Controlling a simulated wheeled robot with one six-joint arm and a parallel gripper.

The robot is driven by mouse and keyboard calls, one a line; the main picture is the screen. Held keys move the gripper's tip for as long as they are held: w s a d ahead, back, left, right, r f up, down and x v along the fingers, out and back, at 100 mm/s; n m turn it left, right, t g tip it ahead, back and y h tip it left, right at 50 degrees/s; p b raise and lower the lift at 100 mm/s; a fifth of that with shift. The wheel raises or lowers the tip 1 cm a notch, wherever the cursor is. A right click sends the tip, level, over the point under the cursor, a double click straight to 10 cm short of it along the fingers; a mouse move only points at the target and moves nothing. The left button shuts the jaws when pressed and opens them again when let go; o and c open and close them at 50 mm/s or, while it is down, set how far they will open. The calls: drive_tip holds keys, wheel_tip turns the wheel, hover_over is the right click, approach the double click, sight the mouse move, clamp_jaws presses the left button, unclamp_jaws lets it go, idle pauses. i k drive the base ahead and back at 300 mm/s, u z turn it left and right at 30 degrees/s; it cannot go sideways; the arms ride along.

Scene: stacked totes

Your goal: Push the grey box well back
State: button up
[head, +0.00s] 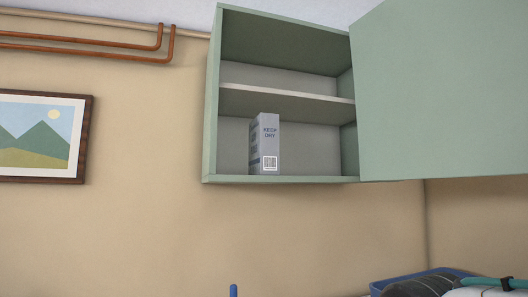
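The grey box (268,146) stands upright on the bottom board of a green wall cabinet (212,110), below the inner shelf. It is in the left part of the lower compartment, near the front edge. Its front carries the words KEEP DRY and a square code label. Its top reaches close to the shelf. My gripper is not in view.
The cabinet door (440,95) stands open to the right. The inner shelf (285,92) is bare. The lower compartment is free to the right of the box. A blue tote (376,288) with dark and white contents is at the lower right. A framed picture (88,138) hangs left, below copper pipes (90,48).

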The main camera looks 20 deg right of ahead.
sight(264, 130)
drive_tip(key=z, duration=0.05)
drive_tip(key=k, duration=1.05)
drive_tip(key=u, duration=1.25)
drive_tip(key=i, duration=1.4)
drive_tip(key=z, duration=0.75)
